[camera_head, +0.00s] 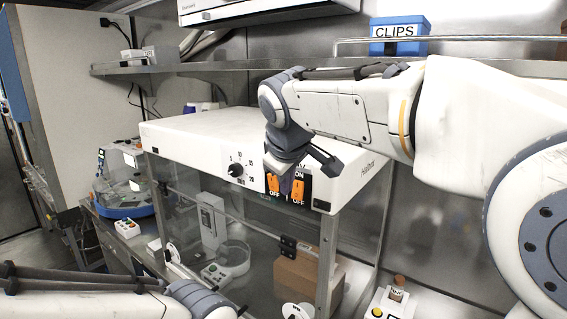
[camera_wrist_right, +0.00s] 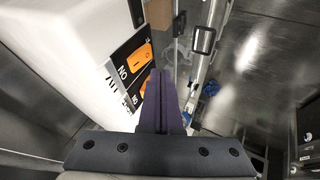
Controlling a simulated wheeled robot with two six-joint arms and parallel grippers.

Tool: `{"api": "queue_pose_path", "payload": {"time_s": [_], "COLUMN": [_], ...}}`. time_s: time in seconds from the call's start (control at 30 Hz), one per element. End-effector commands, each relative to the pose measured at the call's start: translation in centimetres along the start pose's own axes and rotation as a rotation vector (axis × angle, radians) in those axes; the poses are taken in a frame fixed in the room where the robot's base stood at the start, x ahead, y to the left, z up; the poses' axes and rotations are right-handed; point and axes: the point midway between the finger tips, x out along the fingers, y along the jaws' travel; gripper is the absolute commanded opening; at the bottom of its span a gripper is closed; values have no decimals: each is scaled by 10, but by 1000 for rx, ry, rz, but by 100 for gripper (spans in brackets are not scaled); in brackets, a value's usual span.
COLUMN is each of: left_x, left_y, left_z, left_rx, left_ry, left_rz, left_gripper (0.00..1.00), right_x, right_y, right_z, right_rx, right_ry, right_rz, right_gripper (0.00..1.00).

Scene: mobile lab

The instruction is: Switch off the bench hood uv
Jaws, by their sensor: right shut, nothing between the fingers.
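The bench hood (camera_head: 190,133) is a white-topped box with clear panes. On its front a black switch panel carries two orange rocker switches, a left one (camera_head: 273,184) and a right one (camera_head: 297,190), with ON above and OFF below. A label ending in V sits above them, partly hidden by my wrist. My right gripper (camera_head: 286,186) has its purple fingers shut and empty, pointing at the panel between the switches. In the right wrist view the fingers (camera_wrist_right: 163,100) lie beside one orange switch (camera_wrist_right: 141,54) and partly cover the other. Contact and rocker positions I cannot tell. My left gripper is out of view.
A numbered dial (camera_head: 236,170) sits left of the switches. A cardboard box (camera_head: 300,279) and a small device (camera_head: 228,262) are inside the hood. A blue CLIPS bin (camera_head: 399,38) stands on the shelf above. My left forearm crosses the lower left.

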Motion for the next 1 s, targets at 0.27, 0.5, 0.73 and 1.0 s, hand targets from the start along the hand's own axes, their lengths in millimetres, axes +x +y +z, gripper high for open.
{"api": "queue_pose_path", "payload": {"time_s": [0.27, 0.5, 0.73, 1.0], "left_x": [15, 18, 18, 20], "left_y": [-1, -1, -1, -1], "left_z": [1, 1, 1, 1], "left_rx": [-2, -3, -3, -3], "left_ry": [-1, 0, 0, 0], "left_rz": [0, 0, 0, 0], "left_gripper": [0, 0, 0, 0], "right_x": [-59, -97, -106, -106], "right_y": [-6, -4, -3, -4], "right_z": [-3, -5, -4, -3], "right_rx": [1, -2, -1, -1], "right_ry": [5, 3, -1, -1], "right_rz": [0, -3, -3, -4], "right_gripper": [0, 0, 0, 0]}}
